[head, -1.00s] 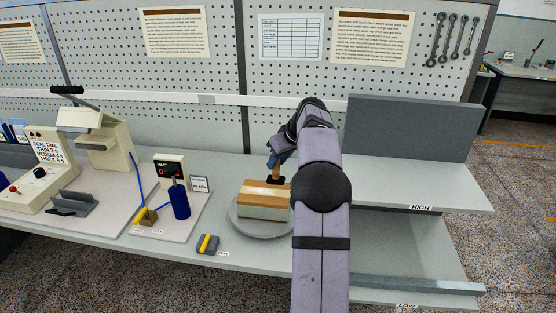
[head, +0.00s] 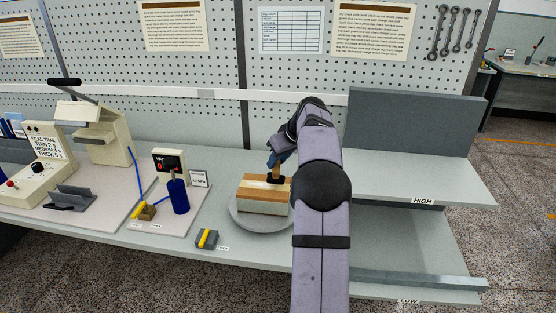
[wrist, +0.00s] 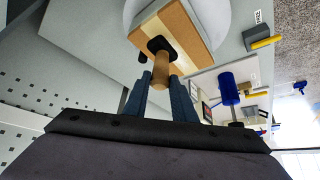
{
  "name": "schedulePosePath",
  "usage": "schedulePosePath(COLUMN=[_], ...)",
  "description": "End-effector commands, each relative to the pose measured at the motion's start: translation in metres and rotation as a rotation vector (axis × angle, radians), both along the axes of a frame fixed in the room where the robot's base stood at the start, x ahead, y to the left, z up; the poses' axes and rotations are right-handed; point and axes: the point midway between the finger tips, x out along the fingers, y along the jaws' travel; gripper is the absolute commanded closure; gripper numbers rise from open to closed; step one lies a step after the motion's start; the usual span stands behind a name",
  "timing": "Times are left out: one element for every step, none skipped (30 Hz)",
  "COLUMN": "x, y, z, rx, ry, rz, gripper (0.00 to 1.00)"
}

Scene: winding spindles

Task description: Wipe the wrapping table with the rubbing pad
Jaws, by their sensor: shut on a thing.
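The rubbing pad (wrist: 161,70) has a round wooden handle and a dark foot. My gripper (wrist: 163,86) is shut on its handle, and in the head view my gripper (head: 280,158) is above the block. The dark foot (head: 279,181) is at the top of a tan and cream block (head: 262,208); I cannot tell whether it presses on it. The block also shows in the wrist view (wrist: 190,22). It sits on a round grey disc (head: 240,219), which I take to be the wrapping table. My arm hides the disc's right side.
A small grey and yellow block (head: 207,239) lies left of the disc. A blue cylinder (head: 179,197) stands by a gauge, with a sealing machine (head: 95,130) further left. Grey shelves (head: 420,182) marked HIGH and LOW are at right. A pegboard stands behind.

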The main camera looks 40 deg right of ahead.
Motion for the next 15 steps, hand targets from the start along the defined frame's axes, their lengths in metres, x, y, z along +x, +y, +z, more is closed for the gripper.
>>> schedulePosePath(x=[0.0002, 0.0002, 0.0002, 0.0001, 0.0002, 0.0002, 0.0001, 0.0001, 0.0002, 0.0001, 0.0001, 0.0001, 0.0001, 0.0001, 0.0001], y=[-0.0001, -0.0001, -0.0001, -0.0001, -0.0001, -0.0001, -0.0001, 0.0, 0.0, 0.0, 0.0, 0.0, 0.0, 0.0, 0.0], z=[0.0001, -0.0003, -0.0007, -0.0011, -0.0016, -0.0023, -0.0028, -0.0034, -0.0042, -0.0048, -0.0053, -0.0061, -0.0066, -0.0072, -0.0079], rx=[-0.001, -0.001, 0.0, 0.0, 0.0, 0.0, 0.0, 0.0, 0.0, 0.0, 0.0, 0.0, 0.0, 0.0, 0.0], ry=[-0.001, -0.001, -0.001, -0.001, -0.001, -0.001, -0.001, -0.001, -0.001, -0.001, -0.001, -0.001, -0.001, -0.001, -0.001], rz=[-0.001, -0.001, 0.0, 0.0, 0.0, 0.0, 0.0, 0.0, 0.0, 0.0, 0.0, 0.0, 0.0, 0.0, 0.0], gripper=[1.0, 1.0, 1.0, 1.0, 1.0, 1.0, 1.0, 1.0, 1.0, 1.0, 1.0, 1.0, 1.0, 1.0, 1.0])
